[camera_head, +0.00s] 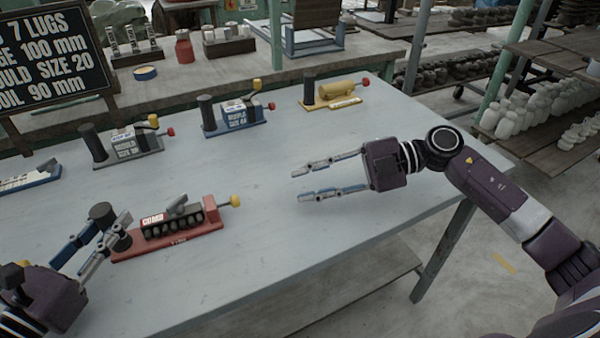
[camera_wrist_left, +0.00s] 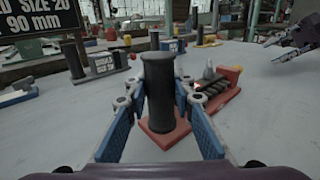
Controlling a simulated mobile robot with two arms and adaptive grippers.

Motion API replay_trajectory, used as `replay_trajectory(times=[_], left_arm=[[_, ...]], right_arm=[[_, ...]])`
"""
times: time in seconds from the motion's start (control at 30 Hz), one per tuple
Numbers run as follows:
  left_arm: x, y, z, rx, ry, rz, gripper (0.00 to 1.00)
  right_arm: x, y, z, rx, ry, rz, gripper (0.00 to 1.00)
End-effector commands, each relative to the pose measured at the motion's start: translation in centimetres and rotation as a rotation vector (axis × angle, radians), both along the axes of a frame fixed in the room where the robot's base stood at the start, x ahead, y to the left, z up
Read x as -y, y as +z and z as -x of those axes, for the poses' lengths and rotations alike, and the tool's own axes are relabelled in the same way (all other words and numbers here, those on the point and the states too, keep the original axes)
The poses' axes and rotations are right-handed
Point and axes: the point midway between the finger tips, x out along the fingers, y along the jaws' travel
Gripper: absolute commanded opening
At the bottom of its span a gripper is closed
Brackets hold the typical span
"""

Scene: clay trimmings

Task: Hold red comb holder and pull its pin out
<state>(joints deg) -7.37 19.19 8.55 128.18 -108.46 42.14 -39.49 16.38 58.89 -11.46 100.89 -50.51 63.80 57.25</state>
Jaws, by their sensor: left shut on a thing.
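The red comb holder (camera_head: 185,238) sits on the grey table, with a "COMB" label, a row of dark teeth on its side and a black post at its left end. Its pin has a yellow knob (camera_head: 235,201) sticking out at the right end. My left gripper (camera_head: 113,228) is shut on the black post, which stands upright between the blue finger pads in the left wrist view (camera_wrist_left: 159,95). My right gripper (camera_head: 312,180) is open and empty above the table, right of and beyond the yellow knob, fingers pointing left.
A grey holder (camera_head: 128,148), a blue holder (camera_head: 237,119) and a yellow holder (camera_head: 337,95) stand in a row behind. A blue piece (camera_head: 30,180) lies at far left, below a black sign (camera_head: 50,55). The table front is clear.

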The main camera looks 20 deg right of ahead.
Motion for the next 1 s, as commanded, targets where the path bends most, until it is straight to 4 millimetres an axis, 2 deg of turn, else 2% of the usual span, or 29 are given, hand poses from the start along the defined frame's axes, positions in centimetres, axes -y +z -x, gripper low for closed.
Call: replay_trajectory(times=[0.03, 0.2, 0.57, 0.77, 1.0], left_arm=[[0.0, 0.0, 0.0, 0.0, 0.0, 0.0, 0.24], [0.0, 0.0, 0.0, 0.0, 0.0, 0.0, 0.42], [-0.2, -0.1, 0.2, -0.001, 0.001, -0.001, 0.43], [-1.6, -0.2, 2.1, -0.003, 0.002, -0.002, 0.43], [-4.2, -0.2, 5.7, -0.006, 0.001, -0.001, 0.43]], right_arm=[[0.0, 0.0, 0.0, 0.0, 0.0, 0.0, 0.26], [0.0, 0.0, 0.0, 0.0, 0.0, 0.0, 0.26], [0.0, 0.0, 0.0, 0.0, 0.0, 0.0, 0.26], [0.0, 0.0, 0.0, 0.0, 0.0, 0.0, 0.26], [0.0, 0.0, 0.0, 0.0, 0.0, 0.0, 0.26]])
